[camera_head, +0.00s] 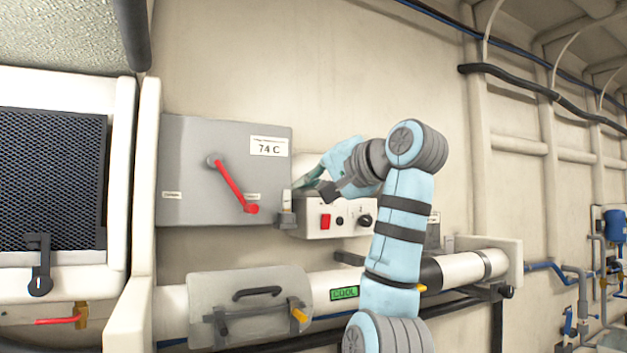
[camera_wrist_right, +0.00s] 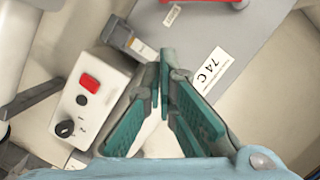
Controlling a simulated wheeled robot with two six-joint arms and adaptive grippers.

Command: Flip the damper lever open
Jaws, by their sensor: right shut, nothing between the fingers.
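A red lever (camera_head: 232,186) with a round grey pivot is mounted on the front of a grey box (camera_head: 185,140). It slants down to the right, and its red knob end lies near a small label whose text is too small to read. In the right wrist view only a red piece (camera_wrist_right: 232,3), likely this lever, shows at the top edge beside the grey box (camera_wrist_right: 215,40). My right gripper (camera_head: 302,184) is shut and empty, to the right of the lever and apart from it. Its teal fingers (camera_wrist_right: 166,62) meet at the tips. My left gripper is out of view.
A white control box (camera_head: 312,228) with a red switch and black knob sits just below my right gripper. A latch-like grey piece (camera_head: 287,208) stands beside the grey box. Below runs a white pipe (camera_head: 385,283) with a green COOL label (camera_head: 344,293). A dark mesh panel (camera_head: 50,170) is at left.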

